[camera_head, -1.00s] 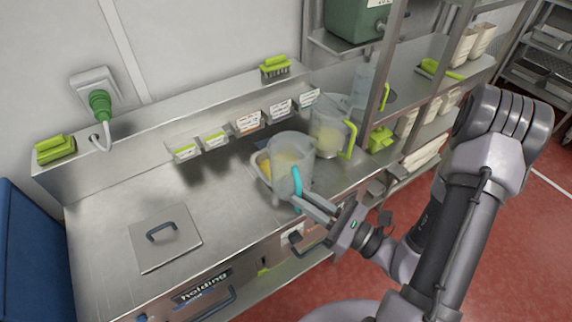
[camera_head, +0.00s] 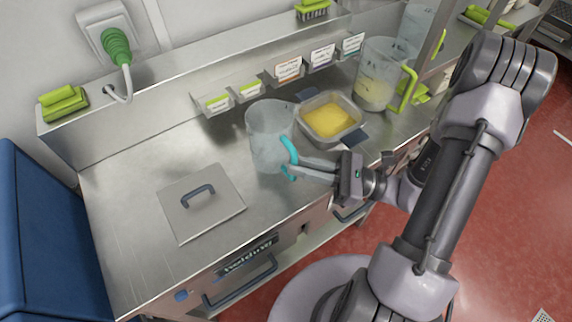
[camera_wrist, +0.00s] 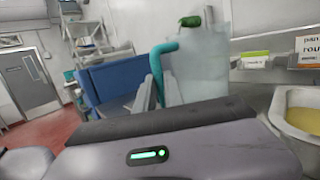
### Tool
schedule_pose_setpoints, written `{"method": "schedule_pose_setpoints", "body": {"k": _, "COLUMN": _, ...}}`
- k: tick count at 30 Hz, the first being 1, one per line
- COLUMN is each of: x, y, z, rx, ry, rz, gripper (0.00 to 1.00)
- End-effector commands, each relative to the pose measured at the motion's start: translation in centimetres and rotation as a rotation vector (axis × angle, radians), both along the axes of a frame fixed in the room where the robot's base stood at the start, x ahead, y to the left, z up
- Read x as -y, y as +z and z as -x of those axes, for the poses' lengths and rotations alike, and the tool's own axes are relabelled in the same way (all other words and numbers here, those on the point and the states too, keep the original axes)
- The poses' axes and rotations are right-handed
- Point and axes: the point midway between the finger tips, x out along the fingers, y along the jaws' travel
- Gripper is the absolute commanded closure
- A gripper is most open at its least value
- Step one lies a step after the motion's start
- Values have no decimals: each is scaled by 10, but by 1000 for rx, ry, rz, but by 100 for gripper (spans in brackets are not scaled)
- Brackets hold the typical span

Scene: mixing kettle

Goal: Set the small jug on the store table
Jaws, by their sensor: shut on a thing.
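A second, larger-looking jug with a lime-green handle (camera_head: 378,85) and pale yellow contents stands at the back right. No sign in view names the store table.
A pan of yellow contents (camera_head: 330,118) sits right of the held jug. A lid with a handle (camera_head: 200,202) lies left of it. Label holders line the back ledge, with a green brush (camera_head: 62,104) on it. A blue cabinet (camera_head: 45,240) stands left.

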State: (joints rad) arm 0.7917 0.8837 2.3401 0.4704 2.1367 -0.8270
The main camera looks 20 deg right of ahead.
Motion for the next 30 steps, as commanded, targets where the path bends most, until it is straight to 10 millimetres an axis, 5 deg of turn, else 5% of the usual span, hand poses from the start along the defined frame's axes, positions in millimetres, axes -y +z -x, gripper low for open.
{"method": "schedule_pose_setpoints", "body": {"k": 6, "x": -11, "y": -6, "z": -37, "rx": 0, "ry": 0, "rz": -1, "gripper": 100}}
{"method": "schedule_pose_setpoints", "body": {"k": 12, "x": -11, "y": -41, "z": -39, "rx": -1, "ry": -2, "rz": -1, "gripper": 100}}
{"method": "schedule_pose_setpoints", "body": {"k": 22, "x": -11, "y": -42, "z": -38, "rx": 0, "ry": -2, "rz": -1, "gripper": 100}}
{"method": "schedule_pose_setpoints", "body": {"k": 23, "x": -11, "y": -42, "z": -38, "rx": 0, "ry": -2, "rz": -1, "gripper": 85}}
{"method": "schedule_pose_setpoints", "body": {"k": 26, "x": -11, "y": -41, "z": -38, "rx": 0, "ry": -2, "rz": -1, "gripper": 66}}
{"method": "schedule_pose_setpoints", "body": {"k": 30, "x": -11, "y": -41, "z": -38, "rx": 0, "ry": -2, "rz": -1, "gripper": 65}}
